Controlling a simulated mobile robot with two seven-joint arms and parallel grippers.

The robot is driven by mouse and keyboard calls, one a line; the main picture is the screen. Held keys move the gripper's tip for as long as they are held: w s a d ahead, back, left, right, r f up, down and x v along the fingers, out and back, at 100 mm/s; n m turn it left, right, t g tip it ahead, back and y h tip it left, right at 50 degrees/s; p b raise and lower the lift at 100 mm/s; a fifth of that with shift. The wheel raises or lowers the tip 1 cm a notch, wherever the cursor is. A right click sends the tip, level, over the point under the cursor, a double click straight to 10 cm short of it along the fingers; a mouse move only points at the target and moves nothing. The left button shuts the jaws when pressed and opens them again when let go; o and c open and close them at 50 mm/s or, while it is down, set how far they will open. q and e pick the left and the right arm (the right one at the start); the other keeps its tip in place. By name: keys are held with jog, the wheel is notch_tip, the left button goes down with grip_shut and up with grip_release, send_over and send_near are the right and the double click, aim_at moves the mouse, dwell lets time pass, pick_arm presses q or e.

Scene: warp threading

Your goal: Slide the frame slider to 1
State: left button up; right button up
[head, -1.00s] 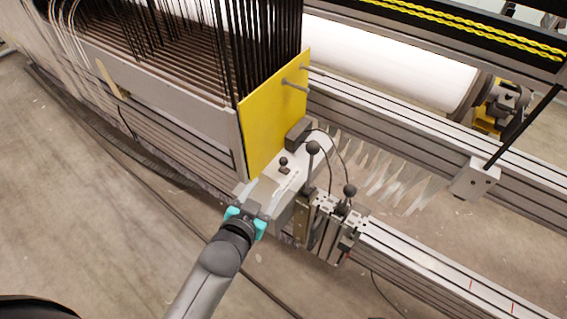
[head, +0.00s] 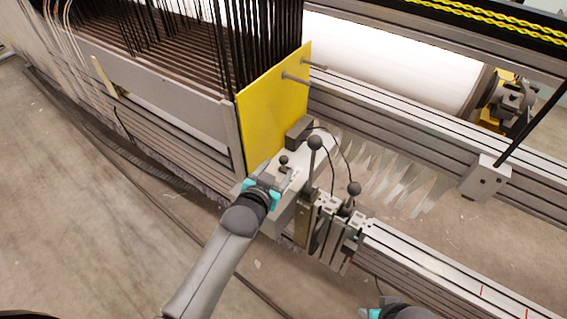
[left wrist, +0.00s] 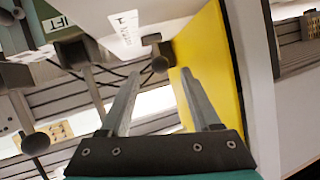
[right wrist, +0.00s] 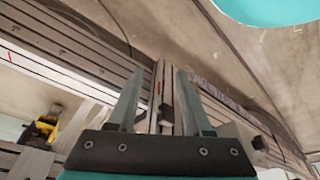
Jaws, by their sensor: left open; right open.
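Which part is the frame slider is not clearly marked; a metal block assembly (head: 335,232) with slotted plates sits on the rail (head: 420,255) and may be it. Two tall black ball-topped levers (head: 315,143) stand around it. My left gripper (head: 275,183) is over the pale housing beside the yellow plate (head: 272,115), close to a small black knob (head: 284,160). In the left wrist view its fingers (left wrist: 158,76) are open, with the knob (left wrist: 160,63) beyond their tips. My right gripper (head: 372,311) is at the bottom edge; its fingers (right wrist: 160,75) are open and empty.
The rail carries red marks (head: 481,291) at the lower right. A white label (left wrist: 126,34) with small print is on the housing. A white roller (head: 390,62) lies behind, and thin metal strips (head: 400,180) hang between the rails.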

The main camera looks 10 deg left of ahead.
aim_at(282, 163)
pick_arm(q)
jog(key=b+x, duration=0.2)
jog(key=x, duration=0.2)
jog(key=shift+w+f+b, duration=0.2)
jog(key=shift+w+b, duration=0.1)
jog(key=shift+w, duration=0.05)
jog(key=shift+w+d+f, duration=0.1)
jog(key=shift+w+f, duration=0.05)
jog(key=shift+w, duration=0.35)
pick_arm(e)
notch_tip(282, 163, up, 7)
jog(key=t, duration=0.1)
jog(key=shift+w, duration=0.45)
jog(key=shift+r, duration=0.1)
pick_arm(q)
grip_shut()
